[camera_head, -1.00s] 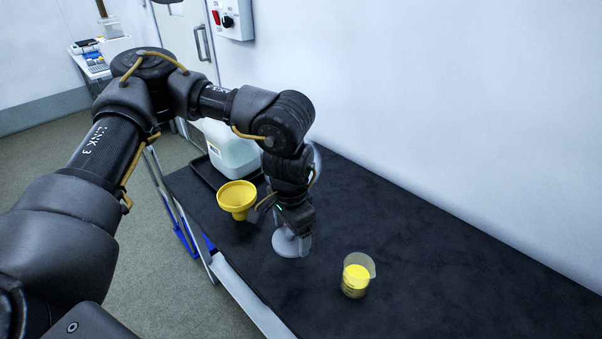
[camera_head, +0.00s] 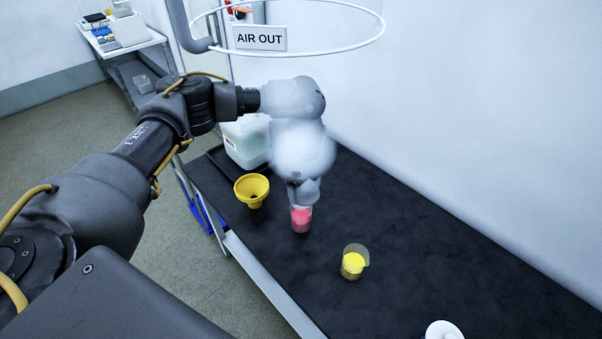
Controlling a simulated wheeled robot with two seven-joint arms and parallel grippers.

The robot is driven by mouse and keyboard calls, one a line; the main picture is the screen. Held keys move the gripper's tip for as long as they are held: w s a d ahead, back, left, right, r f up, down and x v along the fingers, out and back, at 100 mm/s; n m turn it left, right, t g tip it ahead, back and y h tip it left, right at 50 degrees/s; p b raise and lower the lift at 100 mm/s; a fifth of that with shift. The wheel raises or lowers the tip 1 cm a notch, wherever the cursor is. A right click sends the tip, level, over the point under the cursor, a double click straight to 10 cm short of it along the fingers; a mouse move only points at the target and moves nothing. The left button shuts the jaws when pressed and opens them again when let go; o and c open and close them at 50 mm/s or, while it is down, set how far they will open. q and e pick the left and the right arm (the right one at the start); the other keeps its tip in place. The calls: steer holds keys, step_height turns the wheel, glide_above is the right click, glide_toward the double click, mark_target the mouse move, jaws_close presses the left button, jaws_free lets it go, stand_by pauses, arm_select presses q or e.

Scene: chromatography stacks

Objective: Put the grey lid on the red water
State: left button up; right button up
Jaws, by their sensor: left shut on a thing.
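A small clear beaker of red water (camera_head: 301,219) stands on the black bench top. My left gripper (camera_head: 303,187) is directly above it, pointing down and shut on a light grey piece that looks like the grey lid (camera_head: 307,191). This piece is at or just above the beaker's mouth; whether it touches is hard to tell. A pale round haze covers my left wrist and blurs the fingers. Another white, round, knobbed piece (camera_head: 443,331) lies at the bottom edge, partly cut off. My right gripper is not in view.
A beaker of yellow liquid (camera_head: 353,262) stands right of the red one. A yellow funnel (camera_head: 252,190) is to its left, and a whitish canister (camera_head: 245,142) behind. A white ring with an "AIR OUT" sign (camera_head: 260,38) hangs above. The bench's right part is mostly clear.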

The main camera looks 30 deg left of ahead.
mark_target(301, 196)
arm_select(q)
steer(key=shift+a+m+p, duration=0.35)
steer(key=shift+a+m, duration=0.15)
steer(key=shift+m, duration=0.1)
steer(key=shift+w+a+f, duration=0.1)
steer(key=shift+w+a, duration=0.05)
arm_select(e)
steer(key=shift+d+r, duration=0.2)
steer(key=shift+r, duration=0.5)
arm_select(q)
steer(key=shift+f, duration=0.2)
steer(key=shift+f+b, duration=0.5)
steer(key=shift+b, duration=0.2)
step_height(301, 196, down, 4)
steer(key=b, duration=0.4)
steer(key=shift+r, duration=0.2)
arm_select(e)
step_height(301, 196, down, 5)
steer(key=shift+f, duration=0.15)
arm_select(q)
steer(key=shift+p, duration=0.6)
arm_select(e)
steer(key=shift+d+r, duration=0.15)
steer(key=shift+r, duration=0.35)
arm_select(q)
steer(key=shift+f, duration=0.2)
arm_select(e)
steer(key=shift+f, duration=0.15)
